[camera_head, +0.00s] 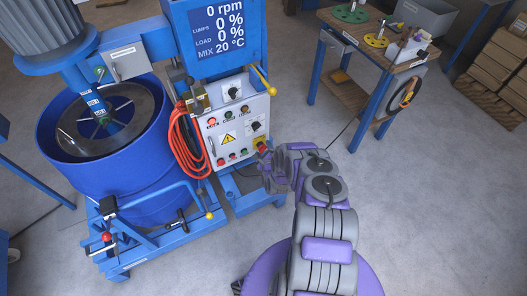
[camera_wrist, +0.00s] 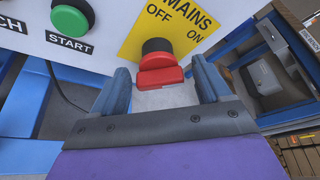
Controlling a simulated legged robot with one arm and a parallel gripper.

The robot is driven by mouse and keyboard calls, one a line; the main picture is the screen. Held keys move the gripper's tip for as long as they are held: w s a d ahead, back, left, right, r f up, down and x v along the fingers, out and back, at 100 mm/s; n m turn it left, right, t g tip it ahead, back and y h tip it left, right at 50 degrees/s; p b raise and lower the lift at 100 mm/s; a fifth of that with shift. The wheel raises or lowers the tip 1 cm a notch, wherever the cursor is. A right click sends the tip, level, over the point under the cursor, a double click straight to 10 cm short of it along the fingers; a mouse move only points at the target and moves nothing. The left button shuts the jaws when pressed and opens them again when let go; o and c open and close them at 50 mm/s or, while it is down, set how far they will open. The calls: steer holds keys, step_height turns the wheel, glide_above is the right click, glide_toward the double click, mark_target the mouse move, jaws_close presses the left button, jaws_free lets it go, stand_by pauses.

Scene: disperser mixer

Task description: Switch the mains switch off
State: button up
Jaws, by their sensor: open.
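The mains switch (camera_wrist: 160,68) is a red handle on a black round base, in front of a yellow plate (camera_wrist: 168,25) lettered MAINS, OFF and ON. In the wrist view its red handle lies crosswise, between my gripper's (camera_wrist: 163,80) two blue-grey fingers, with a gap at each side. My gripper is open and holds nothing. In the head view the switch (camera_head: 262,147) is a small red spot at the lower right of the grey control panel (camera_head: 226,163), with my gripper just beside it. My arm hides part of that area.
A green START button (camera_wrist: 72,18) is left of the switch. Orange cable (camera_head: 183,145) hangs at the panel's left, beside the blue mixing vessel (camera_head: 150,140). The display (camera_head: 219,30) reads 0 rpm. A workbench (camera_head: 370,45) stands at the upper right.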

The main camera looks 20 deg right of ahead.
steer(key=shift+w, duration=0.25)
steer(key=shift+c, duration=0.2)
steer(key=c, duration=1)
steer(key=shift+o, duration=0.2)
steer(key=shift+a+f+n, duration=0.1)
steer(key=shift+n, duration=0.2)
steer(key=n+t+h+b, duration=0.1)
steer(key=n+b, duration=0.2)
steer(key=shift+f+h, duration=0.15)
steer(key=shift+h, duration=0.25)
steer(key=n+t+b, duration=0.1)
steer(key=n+b, duration=0.2)
steer(key=n, duration=0.1)
steer(key=shift+n+t+h+b, duration=0.35)
steer(key=shift+n+t+h, duration=0.05)
steer(key=shift+a, duration=0.1)
